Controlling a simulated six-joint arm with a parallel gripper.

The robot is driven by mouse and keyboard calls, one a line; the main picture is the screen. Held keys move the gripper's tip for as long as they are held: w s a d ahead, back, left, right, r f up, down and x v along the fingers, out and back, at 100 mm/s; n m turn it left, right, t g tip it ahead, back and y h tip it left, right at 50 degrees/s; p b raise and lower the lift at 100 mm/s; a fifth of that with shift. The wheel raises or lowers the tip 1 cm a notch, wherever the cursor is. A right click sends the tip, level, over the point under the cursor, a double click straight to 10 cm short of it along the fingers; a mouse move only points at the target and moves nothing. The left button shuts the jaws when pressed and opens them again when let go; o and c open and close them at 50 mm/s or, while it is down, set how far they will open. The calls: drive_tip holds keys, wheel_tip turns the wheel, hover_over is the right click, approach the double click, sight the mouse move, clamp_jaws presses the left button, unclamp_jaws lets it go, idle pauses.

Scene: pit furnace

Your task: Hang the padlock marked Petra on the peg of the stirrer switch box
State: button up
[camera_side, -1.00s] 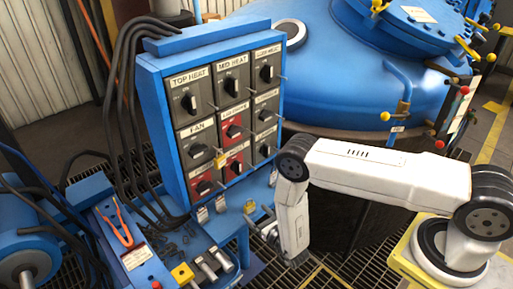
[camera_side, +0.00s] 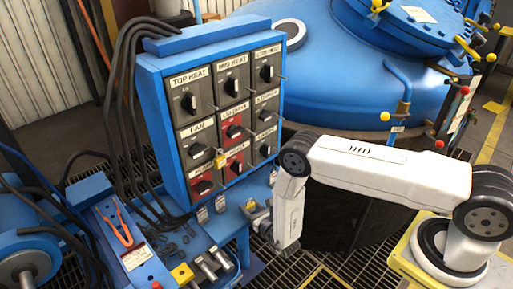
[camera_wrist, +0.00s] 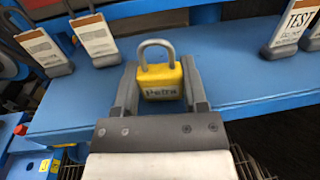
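The yellow padlock marked Petra (camera_wrist: 161,82) stands upright on the blue ledge, its grey shackle up. It also shows small in the side view (camera_side: 250,205). My gripper (camera_wrist: 160,85) has one finger on each side of the padlock's body, very close to it. Whether the fingers touch it is not clear. In the side view my gripper (camera_side: 258,212) is at the ledge, below the switch panel. The panel (camera_side: 151,100) holds grey and red switch boxes with pegs at their sides. TOP HEAT, MID HEAT and FAN are readable; I cannot make out a stirrer label.
Another yellow padlock (camera_side: 220,160) hangs beside the FAN box. Tagged grey locks stand left on the ledge (camera_wrist: 95,40), and a TEST tag (camera_wrist: 292,25) is at the right. A blue furnace vessel (camera_side: 345,75) is behind. The ledge (camera_wrist: 235,85) is clear beside the padlock.

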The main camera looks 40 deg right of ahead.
drive_tip(key=shift+c, duration=1.4)
drive_tip(key=shift+r, duration=0.45)
drive_tip(key=shift+s, duration=0.15)
drive_tip(key=s, duration=0.6)
drive_tip(key=shift+s, duration=0.35)
idle(1.0)
drive_tip(key=shift+d, duration=0.1)
